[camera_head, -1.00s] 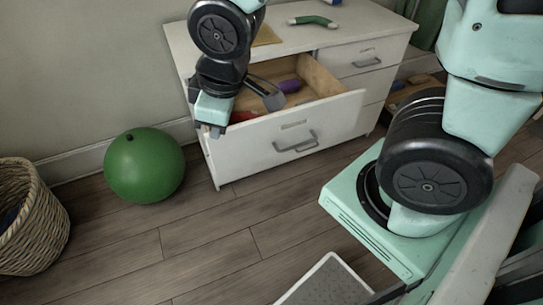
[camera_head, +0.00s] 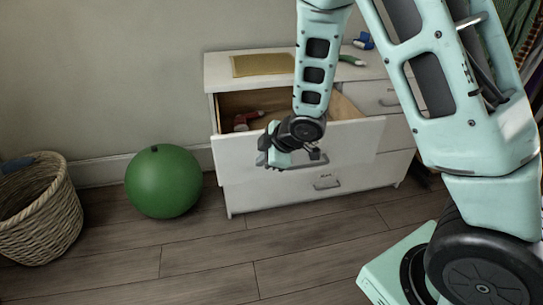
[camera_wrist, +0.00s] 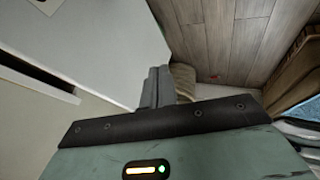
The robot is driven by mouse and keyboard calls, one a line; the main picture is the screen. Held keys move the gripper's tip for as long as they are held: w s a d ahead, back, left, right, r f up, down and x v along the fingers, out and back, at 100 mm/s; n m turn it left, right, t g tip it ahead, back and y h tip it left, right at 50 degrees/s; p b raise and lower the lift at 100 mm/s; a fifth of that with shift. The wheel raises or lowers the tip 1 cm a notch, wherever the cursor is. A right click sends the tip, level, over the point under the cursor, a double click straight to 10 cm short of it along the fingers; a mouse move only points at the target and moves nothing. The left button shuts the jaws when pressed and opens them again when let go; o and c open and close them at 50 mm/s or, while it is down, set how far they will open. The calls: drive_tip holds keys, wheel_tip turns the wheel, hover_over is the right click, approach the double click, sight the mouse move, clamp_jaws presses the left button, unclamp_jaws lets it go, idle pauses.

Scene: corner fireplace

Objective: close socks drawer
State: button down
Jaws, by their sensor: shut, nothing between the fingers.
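The white dresser's top left drawer (camera_head: 234,152) is pulled out, and its wooden inside shows. A red thing (camera_head: 246,119) lies in it. My forearm hides the middle of the drawer and part of its grey handle (camera_head: 318,160). My gripper (camera_head: 265,158) is at the drawer's front panel in the picture, left of the handle. I cannot tell whether it touches the panel. In the wrist view the two grey fingers (camera_wrist: 157,86) are together with nothing between them. A white panel (camera_wrist: 95,40) lies beside them; it looks like the drawer front.
A green ball (camera_head: 163,182) lies on the floor left of the dresser. A wicker basket (camera_head: 40,215) stands further left. The dresser top (camera_head: 220,72) bears a yellowish mat (camera_head: 262,65) and small items. The wood floor in front is clear.

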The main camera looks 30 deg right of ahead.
sight(248, 161)
drive_tip(key=shift+w+d+f, duration=0.1)
drive_tip(key=shift+w+f, duration=0.25)
drive_tip(key=shift+w, duration=0.5)
drive_tip(key=shift+w+d+f, duration=0.1)
drive_tip(key=shift+w+f, duration=0.2)
drive_tip(key=shift+w, duration=0.6)
drive_tip(key=shift+w+d+f, duration=0.1)
drive_tip(key=shift+w+f, duration=0.25)
drive_tip(key=shift+w, duration=0.5)
